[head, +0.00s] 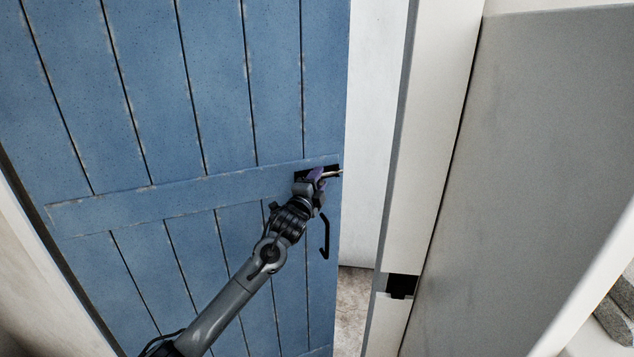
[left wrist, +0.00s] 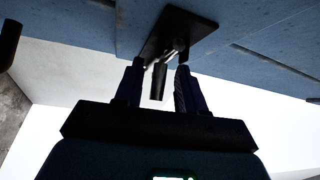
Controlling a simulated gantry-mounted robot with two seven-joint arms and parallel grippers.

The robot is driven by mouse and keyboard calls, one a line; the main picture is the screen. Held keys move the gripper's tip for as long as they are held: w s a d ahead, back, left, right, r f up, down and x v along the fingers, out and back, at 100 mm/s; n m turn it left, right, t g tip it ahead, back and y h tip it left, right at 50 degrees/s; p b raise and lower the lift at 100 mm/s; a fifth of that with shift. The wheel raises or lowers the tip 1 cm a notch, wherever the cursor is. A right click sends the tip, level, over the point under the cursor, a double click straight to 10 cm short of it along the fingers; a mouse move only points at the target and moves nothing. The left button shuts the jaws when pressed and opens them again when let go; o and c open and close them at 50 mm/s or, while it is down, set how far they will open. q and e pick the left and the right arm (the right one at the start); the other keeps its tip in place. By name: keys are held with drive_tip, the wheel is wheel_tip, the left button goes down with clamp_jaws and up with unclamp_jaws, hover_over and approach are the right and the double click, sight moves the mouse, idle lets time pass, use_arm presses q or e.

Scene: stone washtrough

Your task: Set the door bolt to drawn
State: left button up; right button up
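The door bolt (head: 333,169) sits on a dark plate near the free edge of the blue plank door (head: 215,110). A pale metal rod end shows at the door's edge, just right of my gripper. My left gripper (head: 319,178) is at the bolt and hides much of it. In the left wrist view the bolt's dark plate (left wrist: 165,35) is ahead, and its dark knob (left wrist: 158,82) hangs between the two fingers of my left gripper (left wrist: 160,67). The fingers are apart, with gaps visible beside the knob. My right gripper is in neither view.
A black pull handle (head: 326,240) is on the door below the bolt. The door stands ajar, with an open gap between it and the white frame post (head: 436,150). A black fitting (head: 402,286) is on the post. A grey wall (head: 560,160) is at the right.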

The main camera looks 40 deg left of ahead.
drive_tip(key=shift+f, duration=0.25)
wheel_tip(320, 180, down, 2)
drive_tip(key=b, duration=0.3)
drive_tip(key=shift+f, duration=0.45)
use_arm(q)
drive_tip(key=v, duration=1)
drive_tip(key=shift+s, duration=0.4)
drive_tip(key=shift+f, duration=0.1)
